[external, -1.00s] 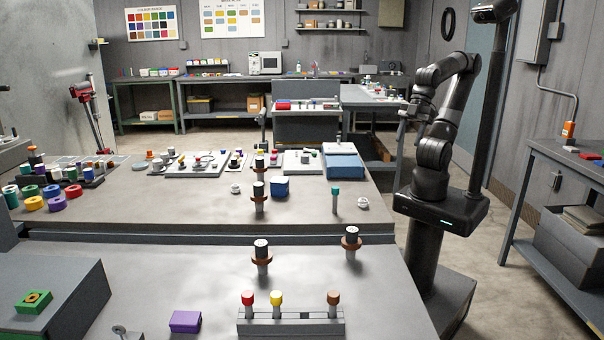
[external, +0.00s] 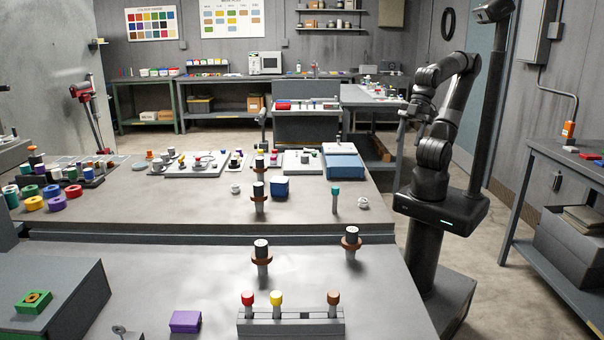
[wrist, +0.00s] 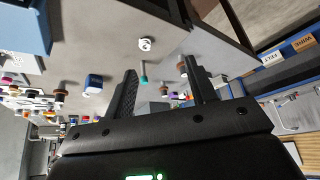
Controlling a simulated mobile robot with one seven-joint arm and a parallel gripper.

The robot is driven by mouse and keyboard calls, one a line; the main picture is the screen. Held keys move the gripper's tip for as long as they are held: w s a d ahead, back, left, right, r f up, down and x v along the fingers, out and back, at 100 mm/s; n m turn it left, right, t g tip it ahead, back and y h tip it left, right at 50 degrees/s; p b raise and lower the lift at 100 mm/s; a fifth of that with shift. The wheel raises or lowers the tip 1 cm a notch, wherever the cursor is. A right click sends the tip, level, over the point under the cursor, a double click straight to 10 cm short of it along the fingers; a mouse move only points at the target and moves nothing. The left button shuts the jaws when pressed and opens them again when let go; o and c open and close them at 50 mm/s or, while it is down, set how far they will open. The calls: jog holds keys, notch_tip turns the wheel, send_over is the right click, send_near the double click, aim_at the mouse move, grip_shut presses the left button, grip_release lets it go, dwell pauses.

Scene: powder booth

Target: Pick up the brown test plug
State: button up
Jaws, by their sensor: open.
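The brown test plug (external: 334,298) stands upright at the right end of a grey slotted rack (external: 290,326) on the near table. A red plug (external: 248,299) and a yellow plug (external: 276,299) stand at the rack's left side. My gripper (wrist: 161,76) is open and empty in the wrist view, its two dark fingers spread apart. In the external view my arm is folded at the right, with its end well away from the rack and above the table edge. I cannot clearly make out the brown plug in the wrist view.
Black-topped posts with brown collars (external: 351,243) stand on the near table behind the rack. A purple block (external: 185,321) lies left of the rack. A teal-topped plug (external: 335,199) and a blue box (external: 280,186) stand on the farther table. The near table's middle is mostly clear.

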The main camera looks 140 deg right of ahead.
jog(key=w+d+r+g+h, duration=0.1)
jog(key=w+d+r, duration=0.4)
jog(key=w+d, duration=0.5)
jog(key=w+d+g, duration=0.2)
jog(key=w+d, duration=0.8)
jog(key=d, duration=0.4)
jog(key=d+f, duration=0.3)
jog(key=d, duration=0.7)
jog(key=d+f, duration=0.3)
jog(key=d, duration=0.7)
jog(key=s+d+f+y, duration=0.1)
jog(key=s+d+f, duration=0.2)
jog(key=d, duration=0.5)
jog(key=s+d+f, duration=0.4)
jog(key=d, duration=0.4)
jog(key=shift+t, duration=0.3)
jog(key=x, duration=0.4)
jog(key=shift+w+f, duration=0.1)
jog(key=shift+w, duration=0.1)
jog(key=shift+s+x, duration=0.1)
jog(key=shift+x, duration=1.4)
jog(key=shift+s+x, duration=0.15)
jog(key=shift+x, duration=1.4)
